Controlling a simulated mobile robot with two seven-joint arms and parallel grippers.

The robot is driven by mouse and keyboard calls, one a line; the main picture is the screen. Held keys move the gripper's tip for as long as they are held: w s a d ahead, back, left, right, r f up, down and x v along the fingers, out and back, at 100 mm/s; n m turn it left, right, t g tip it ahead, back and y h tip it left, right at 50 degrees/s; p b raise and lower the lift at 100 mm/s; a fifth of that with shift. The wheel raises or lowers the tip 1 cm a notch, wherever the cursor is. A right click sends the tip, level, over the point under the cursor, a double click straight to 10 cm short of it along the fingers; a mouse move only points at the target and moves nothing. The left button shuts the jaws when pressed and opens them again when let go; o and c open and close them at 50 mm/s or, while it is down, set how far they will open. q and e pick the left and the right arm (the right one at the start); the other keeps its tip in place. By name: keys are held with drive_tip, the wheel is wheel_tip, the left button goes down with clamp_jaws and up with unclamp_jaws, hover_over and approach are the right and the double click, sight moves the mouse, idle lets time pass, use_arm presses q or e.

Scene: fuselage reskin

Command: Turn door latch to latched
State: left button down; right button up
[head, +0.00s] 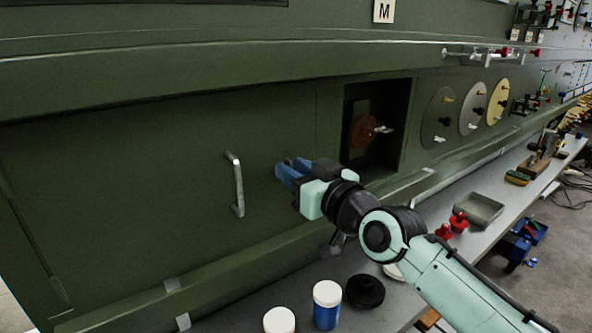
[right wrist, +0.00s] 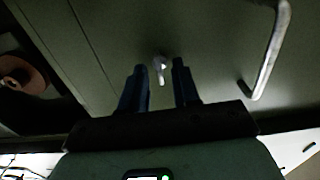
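A small pale door latch (right wrist: 160,68) shows in the right wrist view on the dark green panel, ahead of my right gripper and in the gap between its fingers. I cannot tell whether the fingers touch it. In the head view the latch is hidden behind the gripper. My right gripper (head: 291,172) has blue fingers and is held close to the panel; in the right wrist view (right wrist: 160,90) its fingers are apart. The green door panel (head: 130,180) carries a pale bar handle (head: 236,185), left of the gripper in the head view. My left gripper is out of view.
A dark square opening (head: 390,150) with a copper-coloured disc (head: 362,131) lies right of the gripper. Below runs a grey bench (head: 405,305) with a blue-and-white jar (head: 327,305), a black round part (head: 366,291), red knobs (head: 458,222) and a metal tray (head: 479,210).

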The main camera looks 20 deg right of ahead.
clamp_jaws()
drive_tip(key=shift+m, duration=0.3)
drive_tip(key=shift+d+f+m+p, duration=0.1)
drive_tip(key=shift+m+p, duration=0.55)
drive_tip(key=shift+m, duration=3.7)
drive_tip(key=shift+d+f+m+p, duration=0.1)
drive_tip(key=shift+m+p, duration=0.55)
drive_tip(key=shift+m, duration=3.7)
